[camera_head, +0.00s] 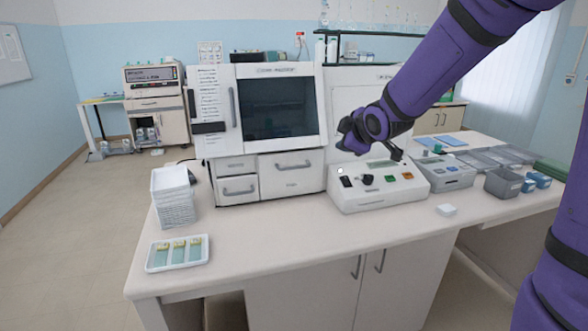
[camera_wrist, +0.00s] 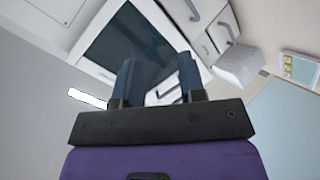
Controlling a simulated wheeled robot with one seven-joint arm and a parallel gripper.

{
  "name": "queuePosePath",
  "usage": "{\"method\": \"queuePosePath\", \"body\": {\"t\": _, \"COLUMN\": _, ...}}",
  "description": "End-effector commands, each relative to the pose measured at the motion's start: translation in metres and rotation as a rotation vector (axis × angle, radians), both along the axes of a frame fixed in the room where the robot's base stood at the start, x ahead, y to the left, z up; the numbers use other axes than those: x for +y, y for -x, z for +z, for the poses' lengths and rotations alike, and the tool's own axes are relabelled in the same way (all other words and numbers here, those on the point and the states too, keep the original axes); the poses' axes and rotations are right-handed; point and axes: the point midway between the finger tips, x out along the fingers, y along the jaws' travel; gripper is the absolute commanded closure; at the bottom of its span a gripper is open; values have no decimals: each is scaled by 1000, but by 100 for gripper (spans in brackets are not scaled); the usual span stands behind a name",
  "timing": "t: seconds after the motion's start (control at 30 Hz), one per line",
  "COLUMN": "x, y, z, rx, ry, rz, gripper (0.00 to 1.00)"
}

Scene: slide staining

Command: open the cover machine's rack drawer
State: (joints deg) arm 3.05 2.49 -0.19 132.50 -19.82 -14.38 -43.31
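The cover machine (camera_head: 223,135) is the white cabinet with a dark window (camera_head: 278,107) on the bench. Below the window are a wide drawer (camera_head: 291,181) with a grey bar handle and two small stacked drawers (camera_head: 238,187) to its left. All look shut; no readable label tells which is the rack drawer. My gripper (camera_wrist: 158,82) is open and empty, two dark fingers apart, with part of the machine's front and a bar handle (camera_wrist: 167,91) seen beyond the gap. In the head view my wrist is in front of the machine's right side, above the bench; the fingertips are not clear there.
A control box with coloured buttons (camera_head: 377,186) stands right of the drawers, under my arm. A stack of white racks (camera_head: 173,198) and a tray of slides (camera_head: 177,253) sit at left. Bare bench lies in front of the drawers.

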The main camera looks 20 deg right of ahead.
Motion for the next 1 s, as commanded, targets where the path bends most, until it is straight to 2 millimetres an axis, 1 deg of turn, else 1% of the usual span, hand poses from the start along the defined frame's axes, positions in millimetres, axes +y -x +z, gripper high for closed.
{"method": "queuePosePath", "body": {"t": 0.03, "x": 1, "y": -14, "z": -13, "rx": -18, "ry": 29, "rz": 40, "gripper": 63}}
{"method": "queuePosePath", "body": {"t": 0.1, "x": 4, "y": -32, "z": -26, "rx": -59, "ry": 75, "rz": 104, "gripper": 63}}
{"method": "queuePosePath", "body": {"t": 0.17, "x": 7, "y": -46, "z": -39, "rx": -97, "ry": 112, "rz": 157, "gripper": 63}}
{"method": "queuePosePath", "body": {"t": 0.3, "x": 15, "y": -74, "z": -70, "rx": -186, "ry": 191, "rz": 277, "gripper": 63}}
{"method": "queuePosePath", "body": {"t": 0.43, "x": 23, "y": -94, "z": -101, "rx": -273, "ry": 255, "rz": 381, "gripper": 63}}
{"method": "queuePosePath", "body": {"t": 0.6, "x": 32, "y": -108, "z": -133, "rx": -375, "ry": 310, "rz": 475, "gripper": 63}}
{"method": "queuePosePath", "body": {"t": 0.73, "x": 35, "y": -112, "z": -145, "rx": -421, "ry": 332, "rz": 511, "gripper": 63}}
{"method": "queuePosePath", "body": {"t": 0.87, "x": 38, "y": -115, "z": -150, "rx": -439, "ry": 338, "rz": 524, "gripper": 63}}
{"method": "queuePosePath", "body": {"t": 1.0, "x": 43, "y": -126, "z": -152, "rx": -441, "ry": 339, "rz": 526, "gripper": 63}}
